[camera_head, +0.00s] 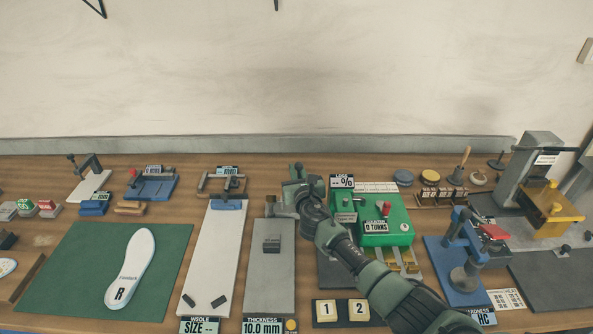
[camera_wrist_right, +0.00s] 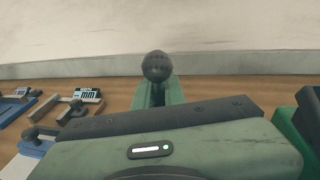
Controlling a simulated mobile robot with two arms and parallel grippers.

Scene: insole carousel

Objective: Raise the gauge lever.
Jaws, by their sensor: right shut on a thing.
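The thickness gauge has a grey base plate (camera_head: 268,285) with a small dark grey block (camera_head: 271,244) on it. Its display (camera_head: 263,327) at the front reads 10.0 mm. My right gripper (camera_head: 297,188) is at the rear of the gauge, shut on the gauge lever, and it hides most of the gauge's upper part. The fingertips are hidden there. My left gripper is not in view.
A white sizing board (camera_head: 213,260) lies left of the gauge. A white insole (camera_head: 131,268) marked R lies on a green mat (camera_head: 60,265). A green turns counter machine (camera_head: 393,213) stands close on the right, beyond my right arm. A blue hardness press (camera_head: 462,275) is further right.

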